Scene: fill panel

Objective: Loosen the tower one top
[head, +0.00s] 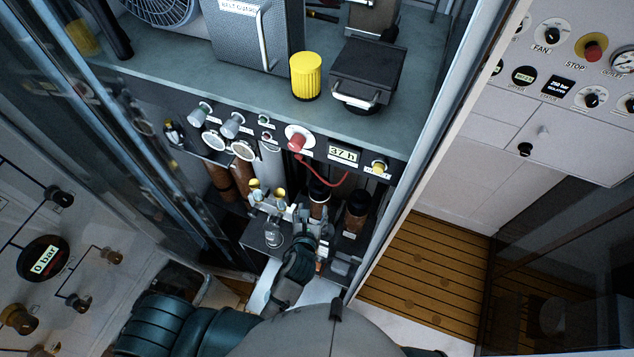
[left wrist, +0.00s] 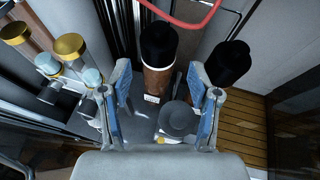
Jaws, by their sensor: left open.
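Two brown cylindrical towers with black tops stand in the lower bay of the panel. The left tower's black top (head: 319,191) shows in the head view, and in the left wrist view its top (left wrist: 158,42) is upright above a brown body with a small white label. The second black top (head: 360,196) is to the right and also shows in the left wrist view (left wrist: 229,63). I cannot read which tower is one. My left gripper (head: 313,212) is open at the left tower; its blue-padded fingers (left wrist: 158,82) flank the tower's body in the picture, contact unclear. My right gripper is not visible.
A red hose (head: 322,177) hangs above the towers. Gold-topped fittings (head: 279,193) stand close on the left, and a dark round knob (left wrist: 178,118) sits low between the fingers. The panel's frame post (head: 414,150) bounds the right. Wooden flooring (head: 425,270) lies beyond.

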